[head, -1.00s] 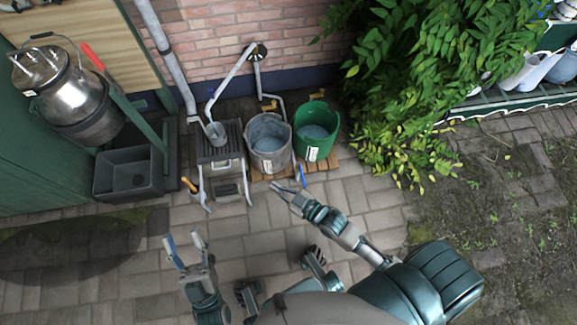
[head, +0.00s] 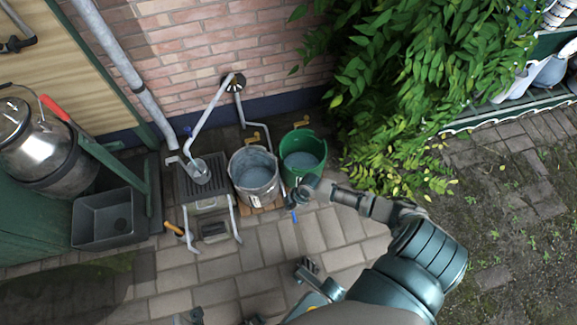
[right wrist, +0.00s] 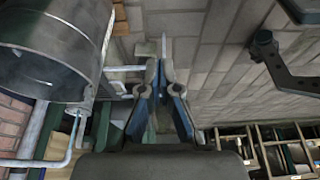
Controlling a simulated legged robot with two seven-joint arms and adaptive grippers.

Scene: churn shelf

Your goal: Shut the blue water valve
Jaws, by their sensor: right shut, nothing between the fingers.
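A small blue piece (head: 187,131), probably the blue valve handle, shows in the head view at the top of the grey pipe over the slatted stand. It is too small to tell how it is turned. My right gripper (head: 294,208) is in front of the green bucket, to the right of and well apart from the blue piece. In the right wrist view its fingers (right wrist: 160,75) are together with nothing between them. A small part of what seems my left gripper (head: 189,317) shows at the bottom edge of the head view; its fingers are not clear.
A grey bucket (head: 254,179) and a green bucket (head: 302,156) of water stand by the brick wall (head: 250,45). The slatted stand (head: 203,180) is left of them, then a dark basin (head: 108,218) and a metal churn (head: 42,150). Paving in front is mostly clear; a bush (head: 390,90) fills the right.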

